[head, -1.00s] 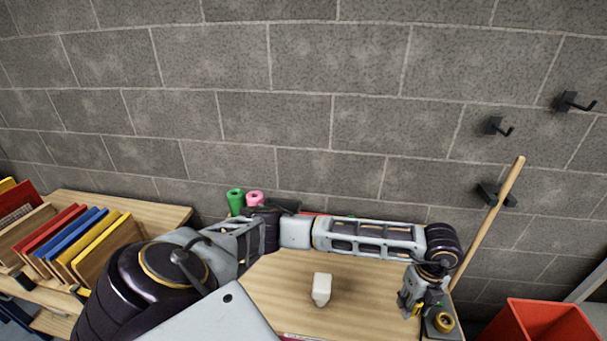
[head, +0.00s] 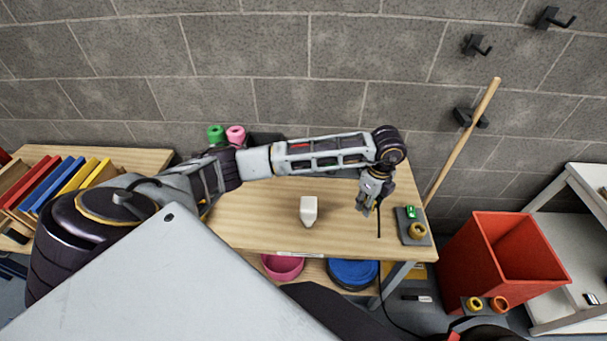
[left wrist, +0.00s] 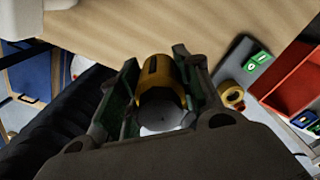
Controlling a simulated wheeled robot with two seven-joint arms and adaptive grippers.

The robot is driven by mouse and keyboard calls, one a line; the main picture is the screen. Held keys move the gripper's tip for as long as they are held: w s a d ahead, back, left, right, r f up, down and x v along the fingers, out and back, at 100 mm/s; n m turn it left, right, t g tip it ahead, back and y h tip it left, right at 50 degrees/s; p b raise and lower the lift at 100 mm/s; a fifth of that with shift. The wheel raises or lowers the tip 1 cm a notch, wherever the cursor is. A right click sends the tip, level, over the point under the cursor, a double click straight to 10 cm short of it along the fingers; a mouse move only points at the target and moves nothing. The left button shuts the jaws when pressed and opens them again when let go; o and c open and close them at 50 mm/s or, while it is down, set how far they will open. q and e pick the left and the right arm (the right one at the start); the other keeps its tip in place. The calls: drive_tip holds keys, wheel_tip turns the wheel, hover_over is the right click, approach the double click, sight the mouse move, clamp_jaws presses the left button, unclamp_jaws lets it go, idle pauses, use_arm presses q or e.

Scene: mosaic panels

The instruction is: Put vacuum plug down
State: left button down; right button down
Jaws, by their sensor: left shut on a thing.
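My left gripper (head: 369,204) is above the right part of the wooden table (head: 260,228). In the left wrist view, its two dark fingers (left wrist: 160,98) are shut on the vacuum plug, a yellow-orange cylinder (left wrist: 156,72) with a dark marking. The plug is mostly hidden by the gripper in the head view. A black cable (head: 379,222) hangs below the gripper and over the table's front edge. I cannot tell whether the plug touches the table. My right gripper is not in view.
Right of the gripper, a grey plate (head: 405,238) holds a green switch (head: 410,212) and a yellow ring socket (head: 417,231). A white block (head: 309,209) sits mid-table. A broom handle (head: 465,140) leans behind; a red bin (head: 470,255) stands right. The table's front middle is clear.

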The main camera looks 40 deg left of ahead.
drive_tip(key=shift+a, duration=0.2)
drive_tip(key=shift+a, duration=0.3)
use_arm(q)
drive_tip(key=p, duration=0.1)
hover_over(360, 230)
drive_tip(key=shift+f, duration=3.1)
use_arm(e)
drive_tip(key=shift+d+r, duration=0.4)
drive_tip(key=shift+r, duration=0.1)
use_arm(q)
drive_tip(key=shift+f, duration=1.85)
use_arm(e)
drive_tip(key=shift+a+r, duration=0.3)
use_arm(q)
drive_tip(key=shift+f, duration=0.15)
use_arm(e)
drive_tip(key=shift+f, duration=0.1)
